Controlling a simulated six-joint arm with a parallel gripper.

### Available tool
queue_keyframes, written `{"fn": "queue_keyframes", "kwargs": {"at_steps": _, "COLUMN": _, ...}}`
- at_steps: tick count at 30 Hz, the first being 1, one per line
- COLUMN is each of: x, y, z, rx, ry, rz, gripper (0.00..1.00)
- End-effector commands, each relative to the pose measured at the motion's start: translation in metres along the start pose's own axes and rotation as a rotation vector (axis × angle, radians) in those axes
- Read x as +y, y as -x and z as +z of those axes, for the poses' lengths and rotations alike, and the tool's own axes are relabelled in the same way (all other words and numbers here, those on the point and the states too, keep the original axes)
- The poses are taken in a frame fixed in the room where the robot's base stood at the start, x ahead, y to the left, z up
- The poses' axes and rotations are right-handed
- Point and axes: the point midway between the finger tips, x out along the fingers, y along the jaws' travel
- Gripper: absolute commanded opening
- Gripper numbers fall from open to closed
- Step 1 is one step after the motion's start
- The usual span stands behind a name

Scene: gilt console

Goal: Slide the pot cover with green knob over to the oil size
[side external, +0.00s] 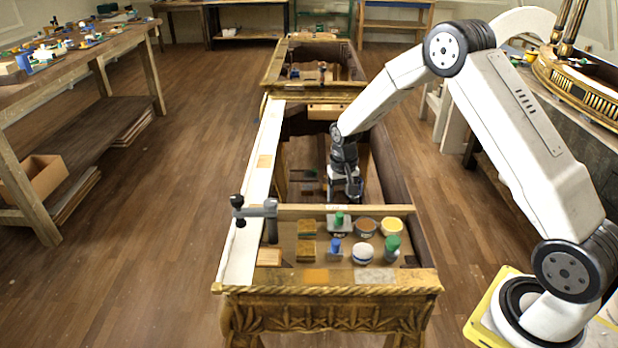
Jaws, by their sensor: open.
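A flat grey cover with a green knob (339,222) lies near the back edge of the work board, left of two open round pots. One pot holds brown-orange stuff (366,227) and the other holds yellow stuff (391,227). I cannot read a label that tells which is the oil size. A second green-topped item (392,244) stands in front of the yellow pot. My gripper (353,194) points down behind the board's back rail, apart from the cover. It is open and small in view; nothing shows between its fingers.
A wooden rail (315,210) runs along the back, between my gripper and the cover.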

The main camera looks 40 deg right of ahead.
Motion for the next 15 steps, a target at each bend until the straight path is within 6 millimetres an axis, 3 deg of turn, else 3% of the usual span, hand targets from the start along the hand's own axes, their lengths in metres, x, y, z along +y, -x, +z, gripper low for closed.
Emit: {"fn": "queue_keyframes", "kwargs": {"at_steps": 15, "x": 0.000, "y": -0.055, "z": 0.000, "rx": -0.001, "ry": 0.001, "rz": 0.000, "gripper": 0.69}}
